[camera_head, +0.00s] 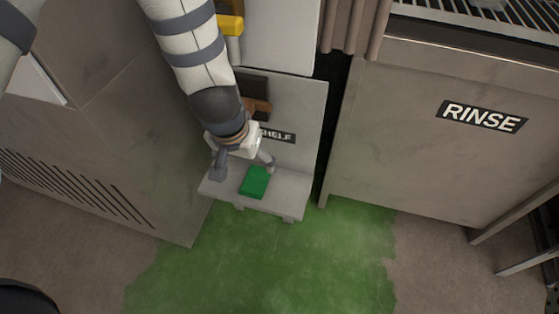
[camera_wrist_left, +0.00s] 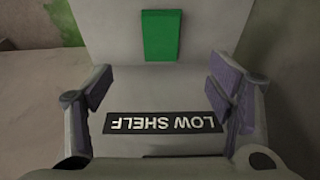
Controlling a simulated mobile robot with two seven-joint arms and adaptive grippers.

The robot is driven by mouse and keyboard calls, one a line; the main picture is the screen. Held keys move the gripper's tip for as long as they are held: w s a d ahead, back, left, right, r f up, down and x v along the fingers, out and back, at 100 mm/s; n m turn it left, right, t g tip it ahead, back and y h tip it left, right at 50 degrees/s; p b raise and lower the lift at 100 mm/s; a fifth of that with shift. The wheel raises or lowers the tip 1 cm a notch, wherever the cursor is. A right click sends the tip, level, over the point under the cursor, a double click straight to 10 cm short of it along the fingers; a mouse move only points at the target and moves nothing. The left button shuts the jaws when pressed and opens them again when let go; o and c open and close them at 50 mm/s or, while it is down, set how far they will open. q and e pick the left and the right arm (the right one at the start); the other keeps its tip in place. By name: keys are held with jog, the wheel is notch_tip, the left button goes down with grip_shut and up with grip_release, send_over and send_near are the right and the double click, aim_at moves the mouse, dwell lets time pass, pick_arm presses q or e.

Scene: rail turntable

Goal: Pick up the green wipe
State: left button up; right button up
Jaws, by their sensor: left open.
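The green wipe (camera_head: 255,182) lies flat on the low grey shelf (camera_head: 288,190) in the head view. It also shows as a green rectangle in the left wrist view (camera_wrist_left: 160,35), beyond the fingertips and centred a little left of the middle between them. My left gripper (camera_head: 243,168) is open and empty. It hangs over the shelf beside the wipe, with its fingers spread apart. In the left wrist view its two purple-grey fingers (camera_wrist_left: 163,90) frame the LOW SHELF label (camera_wrist_left: 163,122). My right gripper does not show.
A grey cabinet with slots (camera_head: 80,190) stands left of the shelf. A cabinet labelled RINSE (camera_head: 430,150) stands to the right. A brown object (camera_head: 258,107) and a yellow object (camera_head: 231,25) are near the shelf's back panel. Green-stained floor (camera_head: 270,265) in front is clear.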

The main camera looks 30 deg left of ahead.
aim_at(255, 180)
pick_arm(q)
jog(key=b+x, duration=0.4)
jog(key=x, duration=0.8)
jog(key=shift+a, duration=0.15)
jog(key=c, duration=1)
